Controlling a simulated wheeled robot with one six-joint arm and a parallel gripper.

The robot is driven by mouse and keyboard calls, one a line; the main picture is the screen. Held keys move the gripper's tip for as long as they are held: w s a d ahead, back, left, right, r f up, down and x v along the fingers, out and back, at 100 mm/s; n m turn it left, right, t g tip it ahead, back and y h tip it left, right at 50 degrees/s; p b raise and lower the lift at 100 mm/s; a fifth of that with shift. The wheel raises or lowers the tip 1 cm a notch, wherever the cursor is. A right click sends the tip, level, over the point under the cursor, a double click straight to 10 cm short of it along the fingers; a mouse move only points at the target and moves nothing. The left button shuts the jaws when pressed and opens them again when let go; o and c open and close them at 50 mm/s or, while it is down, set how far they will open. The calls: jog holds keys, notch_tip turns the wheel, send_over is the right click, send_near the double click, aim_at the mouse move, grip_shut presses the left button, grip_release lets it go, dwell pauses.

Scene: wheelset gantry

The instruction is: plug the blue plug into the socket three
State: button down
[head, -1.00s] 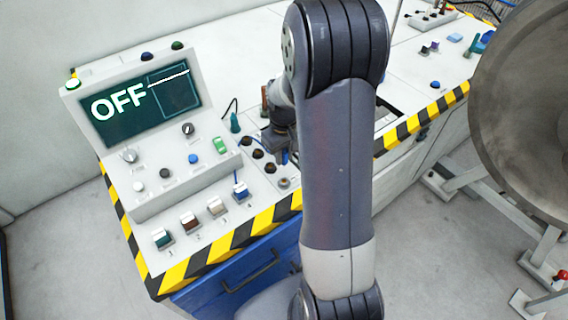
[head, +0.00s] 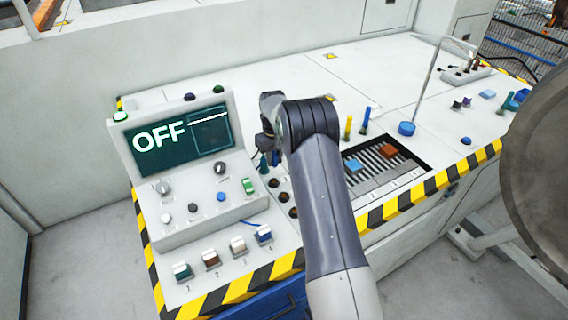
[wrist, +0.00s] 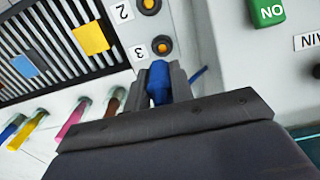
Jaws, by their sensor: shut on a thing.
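In the wrist view my gripper (wrist: 160,74) is shut on the blue plug (wrist: 158,88), which sits between the two dark fingers. A blue cable (wrist: 198,75) shows to the right of the fingers. In the head view my arm hides the gripper and plug. Dark round sockets (head: 283,197) show in a row left of my arm.
Socket two (wrist: 149,5) is beside socket three. A slotted grille (head: 365,177) carries an orange-brown block (head: 387,150) and a blue block (head: 353,165). The console (head: 190,170) reads OFF, with several coloured switches in front. A large grey wheel (head: 540,170) stands at right.

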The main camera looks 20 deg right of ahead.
jog(key=shift+w+a, duration=0.2)
jog(key=shift+w, duration=0.2)
jog(key=shift+f, duration=0.15)
jog(key=shift+f+b, duration=1.7)
jog(key=shift+f, duration=1.15)
jog(key=shift+f, duration=0.15)
jog(key=shift+f+b, duration=0.3)
jog(key=shift+b, duration=0.1)
jog(key=shift+f+b, duration=0.5)
jog(key=shift+f, duration=0.35)
jog(key=c, duration=1.1)
grip_release()
jog(key=shift+c, duration=0.2)
jog(key=shift+r, duration=0.1)
